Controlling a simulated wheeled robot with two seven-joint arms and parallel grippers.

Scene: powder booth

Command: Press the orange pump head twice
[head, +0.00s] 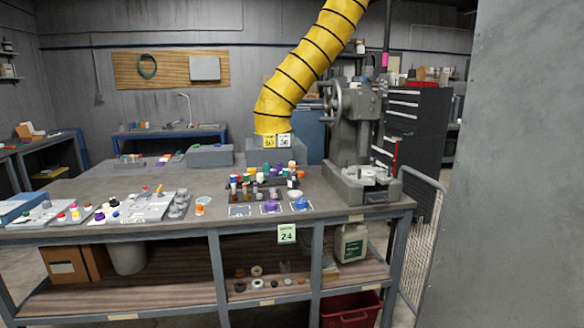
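Several small bottles and caps in mixed colours stand in a cluster on the grey workbench (120,190), right of its middle. A small orange top (292,165) shows at the back of that cluster. It is too small to tell whether it is a pump head. Another small item with orange on it (200,207) sits further left near the bench's front edge. Neither of my grippers is in view, and nothing is seen touching the bottles.
A grey press with a handwheel (358,130) stands on the bench's right end. A yellow hose (310,65) hangs down behind the cluster. Trays with coloured parts (140,212) cover the front left. A grey wall panel (520,170) fills the right side. The bench's middle left is clear.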

